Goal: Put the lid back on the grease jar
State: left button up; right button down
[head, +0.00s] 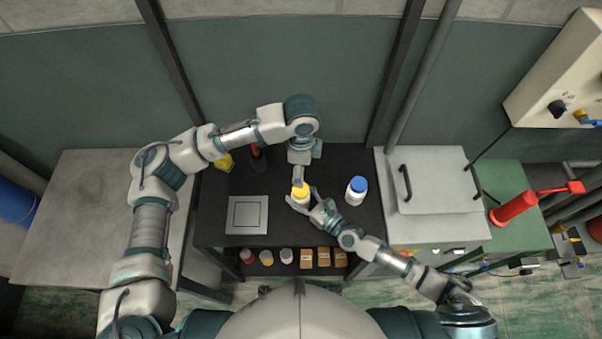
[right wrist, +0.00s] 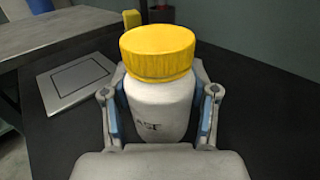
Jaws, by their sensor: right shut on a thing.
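The grease jar (right wrist: 160,110) is white, with part of a dark label showing. It stands upright between the fingers of my right gripper (right wrist: 162,108), which is shut on its body. The yellow lid (right wrist: 158,54) sits on top of the jar's mouth; whether it is screwed tight I cannot tell. In the head view the yellow lid (head: 300,190) shows at the middle of the black table, with the right gripper (head: 303,199) around the jar. My left gripper (head: 299,173) hangs just behind the lid; its fingers are too small to read.
A white jar with a blue lid (head: 357,190) stands to the right on the black table (head: 270,190). A flat grey square plate (head: 247,215) lies to the left. Small jars and brown boxes (head: 323,257) line a lower shelf. A grey chest (head: 433,180) stands at right.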

jog(key=shift+f, duration=0.1)
jog(key=shift+c, duration=1.2)
grip_release()
jog(key=shift+d, duration=0.1)
jog(key=v, duration=1.2)
jog(key=shift+s, duration=0.1)
